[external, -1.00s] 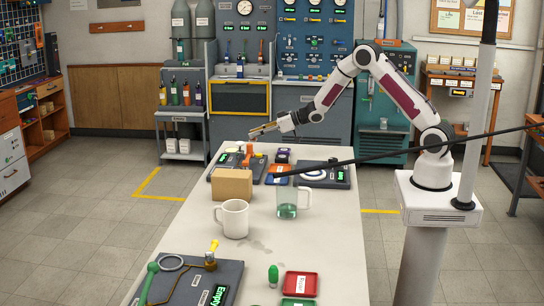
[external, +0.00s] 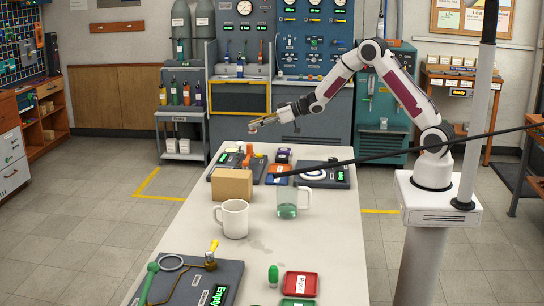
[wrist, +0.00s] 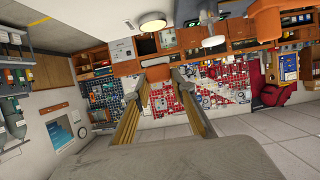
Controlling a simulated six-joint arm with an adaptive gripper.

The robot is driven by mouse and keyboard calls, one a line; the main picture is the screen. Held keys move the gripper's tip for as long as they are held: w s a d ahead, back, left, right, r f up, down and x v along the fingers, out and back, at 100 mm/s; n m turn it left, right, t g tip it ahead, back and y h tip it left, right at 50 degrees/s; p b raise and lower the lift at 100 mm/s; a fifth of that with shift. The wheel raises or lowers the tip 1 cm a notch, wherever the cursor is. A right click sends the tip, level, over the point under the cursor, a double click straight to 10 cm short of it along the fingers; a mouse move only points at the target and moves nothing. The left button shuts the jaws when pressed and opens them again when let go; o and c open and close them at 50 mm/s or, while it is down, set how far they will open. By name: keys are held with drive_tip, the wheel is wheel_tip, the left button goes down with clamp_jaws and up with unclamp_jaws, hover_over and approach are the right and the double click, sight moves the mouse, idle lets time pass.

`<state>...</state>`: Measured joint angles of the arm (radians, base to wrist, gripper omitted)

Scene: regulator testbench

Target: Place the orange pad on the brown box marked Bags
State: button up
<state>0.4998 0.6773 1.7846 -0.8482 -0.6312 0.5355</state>
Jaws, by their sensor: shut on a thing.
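My gripper (external: 254,127) is above the far end of the white table, pointing left. In the wrist view its two fingers (wrist: 160,72) stand apart with an orange patch between them, which I take to be the orange pad (wrist: 160,95), gripped. The pad is too small to make out clearly in the external view. A plain brown box (external: 232,186) stands on the table, nearer the camera and below my gripper in the picture. No Bags marking is readable on its visible sides.
Behind the box are a dark board with an orange part (external: 248,155) and a panel with a white ring (external: 313,174). A glass mug (external: 287,203) and white mug (external: 235,219) stand nearby.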

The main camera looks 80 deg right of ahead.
drive_tip(key=shift+w+a, duration=0.25)
drive_tip(key=shift+a, duration=0.35)
drive_tip(key=w+a+r+n+y, duration=0.2)
drive_tip(key=a+r, duration=0.1)
drive_tip(key=a, duration=0.8)
drive_tip(key=w+a+r+n+y, duration=0.1)
drive_tip(key=w+a+r+y, duration=0.15)
drive_tip(key=a, duration=0.75)
wheel_tip(320, 180, up, 4)
drive_tip(key=n+g, duration=0.1)
drive_tip(key=n, duration=0.1)
hover_over(236, 172)
drive_tip(key=shift+a+r+y, duration=0.15)
drive_tip(key=shift+a+y, duration=0.05)
drive_tip(key=shift+y, duration=0.15)
drive_tip(key=shift+f, duration=3.15)
